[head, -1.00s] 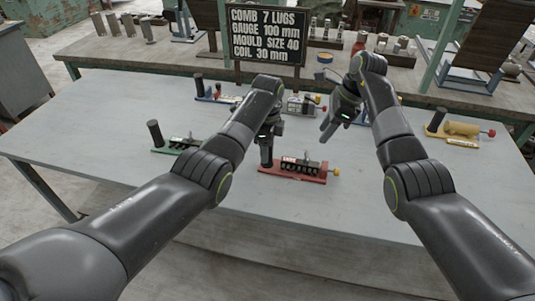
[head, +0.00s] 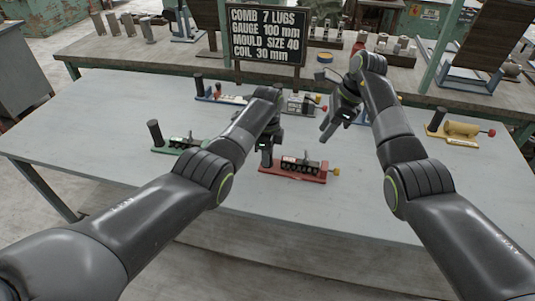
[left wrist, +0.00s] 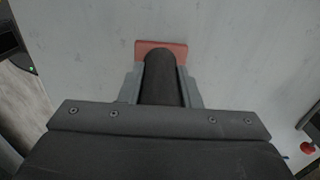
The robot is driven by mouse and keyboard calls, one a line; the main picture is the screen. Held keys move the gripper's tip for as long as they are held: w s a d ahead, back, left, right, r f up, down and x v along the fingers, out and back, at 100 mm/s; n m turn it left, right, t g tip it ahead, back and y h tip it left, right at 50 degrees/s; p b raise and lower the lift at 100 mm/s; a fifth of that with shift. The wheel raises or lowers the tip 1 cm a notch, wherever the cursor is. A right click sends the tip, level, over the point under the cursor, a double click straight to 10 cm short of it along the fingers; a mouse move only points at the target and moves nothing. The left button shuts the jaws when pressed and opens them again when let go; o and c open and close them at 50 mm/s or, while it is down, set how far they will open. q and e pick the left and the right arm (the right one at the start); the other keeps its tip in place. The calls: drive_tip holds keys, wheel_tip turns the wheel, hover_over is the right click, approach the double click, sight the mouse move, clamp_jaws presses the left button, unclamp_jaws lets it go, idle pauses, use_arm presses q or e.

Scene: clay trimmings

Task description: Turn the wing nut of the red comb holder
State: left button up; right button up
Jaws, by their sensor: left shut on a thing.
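The red comb holder (head: 312,178) lies on the near part of the grey table, with a row of dark comb lugs (head: 300,167) on it and a yellow knob (head: 336,172) at its right end. I cannot make out the wing nut's shape. My left gripper (head: 266,158) is down at the holder's left end, shut on its upright dark handle. In the left wrist view the dark handle (left wrist: 164,82) is between the fingers, above the end of the red base (left wrist: 181,50). My right gripper (head: 326,128) hangs above the table, apart from the holder; its jaw opening is unclear.
A green holder (head: 185,147) stands left of my left gripper, a blue one (head: 212,95) further back, and a yellow one (head: 460,135) at the right. A black sign (head: 265,35) with comb and gauge figures stands at the back. The table in front of the red holder is clear.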

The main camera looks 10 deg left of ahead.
drive_tip(key=shift+c, duration=0.7)
drive_tip(key=w+a+r+m+t+y, duration=0.3)
drive_tip(key=a+r+t+y, duration=0.15)
drive_tip(key=a+r, duration=0.2)
drive_tip(key=w+a+r+m+t+y, duration=0.2)
drive_tip(key=w+a+r+t+y, duration=0.1)
drive_tip(key=w+a+r+y, duration=0.25)
drive_tip(key=w+d+r+m+t+h, duration=0.1)
drive_tip(key=d+r+m+t+h, duration=0.15)
drive_tip(key=r+m+t, duration=0.65)
drive_tip(key=w+d+r+m+t+h, duration=0.15)
drive_tip(key=d+r+m+t, duration=0.35)
drive_tip(key=m, duration=0.6)
drive_tip(key=d+m+h, duration=0.5)
drive_tip(key=m+h, duration=0.6)
drive_tip(key=m, duration=0.2)
drive_tip(key=m+g+y, duration=0.2)
drive_tip(key=m+g, duration=1.2)
drive_tip(key=g, duration=0.3)
approach(307, 156)
drive_tip(key=x, duration=0.8)
drive_tip(key=shift+f, duration=0.3)
